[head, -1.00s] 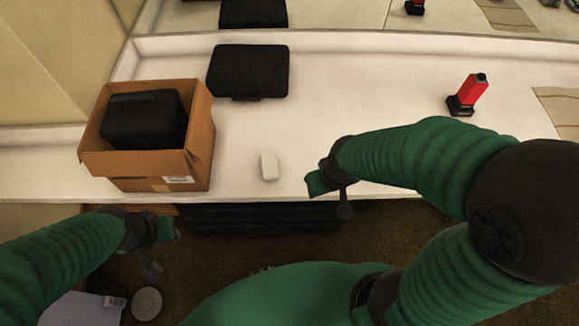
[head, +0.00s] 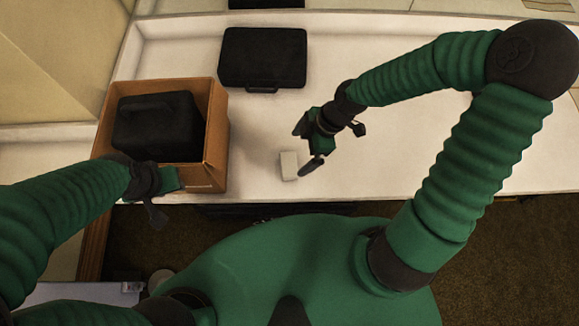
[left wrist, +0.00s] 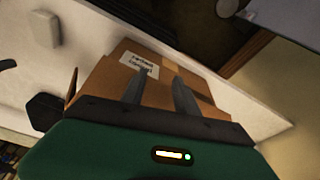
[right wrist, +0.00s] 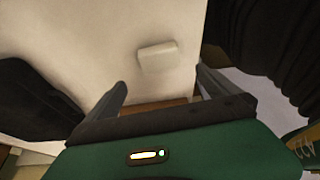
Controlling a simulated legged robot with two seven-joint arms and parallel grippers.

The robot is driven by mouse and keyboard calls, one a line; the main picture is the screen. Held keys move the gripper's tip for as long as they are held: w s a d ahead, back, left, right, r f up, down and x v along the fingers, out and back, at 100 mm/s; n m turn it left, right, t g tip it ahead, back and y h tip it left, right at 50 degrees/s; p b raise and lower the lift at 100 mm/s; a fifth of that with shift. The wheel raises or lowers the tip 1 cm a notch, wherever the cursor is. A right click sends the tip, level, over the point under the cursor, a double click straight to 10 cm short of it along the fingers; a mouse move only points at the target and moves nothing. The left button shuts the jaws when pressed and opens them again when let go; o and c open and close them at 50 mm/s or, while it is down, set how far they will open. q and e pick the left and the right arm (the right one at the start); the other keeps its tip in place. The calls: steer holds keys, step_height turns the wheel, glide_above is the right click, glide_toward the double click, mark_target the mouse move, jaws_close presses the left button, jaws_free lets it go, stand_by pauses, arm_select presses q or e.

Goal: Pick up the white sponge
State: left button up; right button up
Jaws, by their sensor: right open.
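The white sponge (head: 289,165) lies on the white counter near its front edge, right of the cardboard box. It also shows in the right wrist view (right wrist: 157,56), ahead of and between the spread fingers, and in the left wrist view (left wrist: 46,30) at the upper left. My right gripper (head: 305,146) is open and empty, just to the right of the sponge; I cannot tell whether a finger touches it. My left gripper (head: 166,198) is at the front of the box, its fingers apart with nothing between them in the left wrist view (left wrist: 159,95).
The open cardboard box (head: 217,130) holds a black case (head: 155,125) and stands left of the sponge. Another black case (head: 262,58) lies farther back on the counter (head: 400,155). The counter right of my right gripper is clear.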

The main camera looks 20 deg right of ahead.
mark_target(290, 163)
steer(key=x, duration=0.3)
steer(key=shift+w+a+f+b, duration=0.15)
steer(key=shift+a+f+b, duration=0.1)
steer(key=shift+f+b, duration=0.05)
steer(key=shift+a+f, duration=0.15)
steer(key=shift+f, duration=0.15)
steer(key=x, duration=0.2)
steer(key=b+x, duration=0.1)
steer(key=x, duration=0.1)
steer(key=shift+s+d+f, duration=0.2)
steer(key=shift+s+d, duration=0.1)
steer(key=shift+d, duration=0.1)
steer(key=shift+w+f, duration=0.25)
steer(key=shift+f, duration=0.1)
steer(key=shift+s+a+r, duration=0.15)
steer(key=c, duration=0.4)
arm_select(q)
steer(key=f, duration=0.2)
steer(key=shift+a+f, duration=0.2)
steer(key=shift+f, duration=0.1)
arm_select(e)
steer(key=c, duration=1)
